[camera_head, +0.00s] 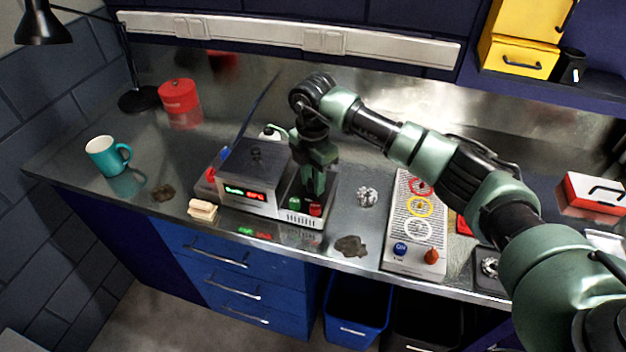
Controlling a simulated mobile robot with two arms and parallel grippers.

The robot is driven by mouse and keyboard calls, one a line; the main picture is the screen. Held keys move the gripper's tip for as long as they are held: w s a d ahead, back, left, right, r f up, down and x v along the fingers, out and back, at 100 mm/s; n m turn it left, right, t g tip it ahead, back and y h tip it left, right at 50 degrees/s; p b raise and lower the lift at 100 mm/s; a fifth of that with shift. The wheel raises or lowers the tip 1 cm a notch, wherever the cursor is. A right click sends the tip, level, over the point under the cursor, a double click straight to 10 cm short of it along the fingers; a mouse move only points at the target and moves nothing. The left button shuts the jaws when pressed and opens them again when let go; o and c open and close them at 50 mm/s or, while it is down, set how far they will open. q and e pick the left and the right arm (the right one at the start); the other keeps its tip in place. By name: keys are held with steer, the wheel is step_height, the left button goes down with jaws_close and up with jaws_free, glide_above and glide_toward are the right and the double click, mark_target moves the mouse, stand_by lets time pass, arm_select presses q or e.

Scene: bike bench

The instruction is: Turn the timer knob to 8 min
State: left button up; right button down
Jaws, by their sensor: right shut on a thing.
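A grey box-shaped device (251,172) stands on the bench, with a small display (244,192) in green and red digits, too small to read. A green button (294,203) and a red button (315,209) sit at its front right. My right gripper (314,192) points down onto the control area at the device's right side, behind these buttons. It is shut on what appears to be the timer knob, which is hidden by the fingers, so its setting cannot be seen. My left gripper is not in view.
A panel with coloured rings and knobs (404,222) stands to the right. A teal mug (102,155), a red canister (180,97) and a beige block (202,210) are to the left. A metal part (367,197) and a dark rag (351,246) lie right of the device.

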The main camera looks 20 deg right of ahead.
mark_target(312, 181)
steer(key=shift+w+r+m, duration=0.2)
steer(key=shift+r+m, duration=0.1)
steer(key=shift+m, duration=0.6)
steer(key=c, duration=1.5)
jaws_free()
steer(key=shift+o, duration=0.7)
steer(key=shift+s+f, duration=0.1)
steer(key=shift+s, duration=0.05)
step_height(312, 181, up, 7)
steer(key=b, duration=0.2)
steer(key=shift+f+b, duration=0.1)
steer(key=shift+b, duration=0.2)
steer(key=shift+r, duration=0.55)
